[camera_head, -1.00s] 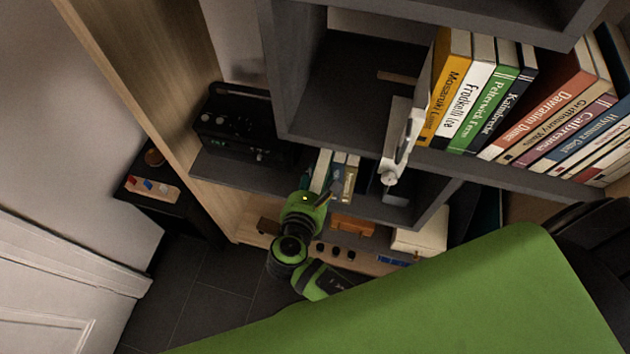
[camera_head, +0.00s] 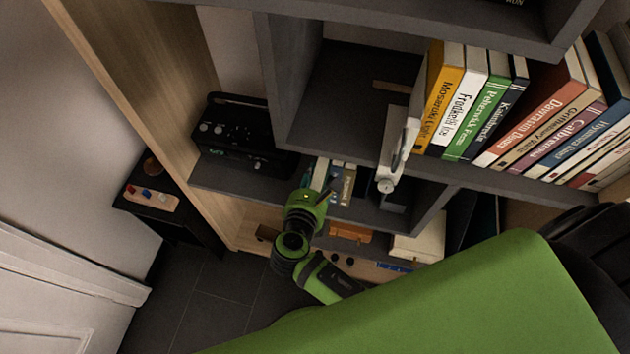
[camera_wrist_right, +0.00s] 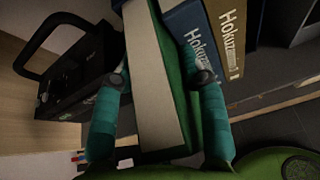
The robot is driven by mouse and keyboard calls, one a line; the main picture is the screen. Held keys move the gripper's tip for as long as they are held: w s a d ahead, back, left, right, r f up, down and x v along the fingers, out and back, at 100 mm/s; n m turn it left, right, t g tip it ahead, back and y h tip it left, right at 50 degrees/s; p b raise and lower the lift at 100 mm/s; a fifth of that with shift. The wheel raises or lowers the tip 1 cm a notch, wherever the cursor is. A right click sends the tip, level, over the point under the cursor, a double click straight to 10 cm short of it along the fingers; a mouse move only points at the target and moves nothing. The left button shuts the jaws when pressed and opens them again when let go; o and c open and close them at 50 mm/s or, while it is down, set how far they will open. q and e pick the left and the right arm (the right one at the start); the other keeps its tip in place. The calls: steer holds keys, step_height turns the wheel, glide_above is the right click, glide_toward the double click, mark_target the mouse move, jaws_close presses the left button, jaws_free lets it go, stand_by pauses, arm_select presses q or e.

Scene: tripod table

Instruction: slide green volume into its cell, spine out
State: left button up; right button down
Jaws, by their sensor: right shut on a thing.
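The green volume (camera_wrist_right: 172,60) is between the teal fingers of my right gripper (camera_wrist_right: 160,100) in the right wrist view, its cream page block (camera_wrist_right: 150,80) facing the camera. The gripper is shut on it. In the head view my right gripper (camera_head: 325,190) is at the front of a lower shelf compartment (camera_head: 240,187), and the held book is small and partly hidden there. A blue book (camera_wrist_right: 190,30) and a tan book (camera_wrist_right: 232,40) stand close on the right of the green volume; whether they touch it is unclear. My left gripper is out of view.
A black radio-like device (camera_head: 238,135) stands left of the gripper on the same shelf. A grey divider (camera_head: 435,208) closes the right side. A white bookend-like piece (camera_head: 397,150) projects nearby. Upper-shelf books include another green one (camera_head: 480,118).

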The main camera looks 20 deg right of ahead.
steer(key=shift+w+d+r, duration=0.1)
steer(key=shift+w+d, duration=0.15)
steer(key=shift+w, duration=0.05)
steer(key=c, duration=0.6)
jaws_free()
steer(key=shift+f, duration=0.2)
steer(key=shift+s+a, duration=0.1)
steer(key=shift+s, duration=0.05)
steer(key=v, duration=1.2)
steer(key=shift+r, duration=0.1)
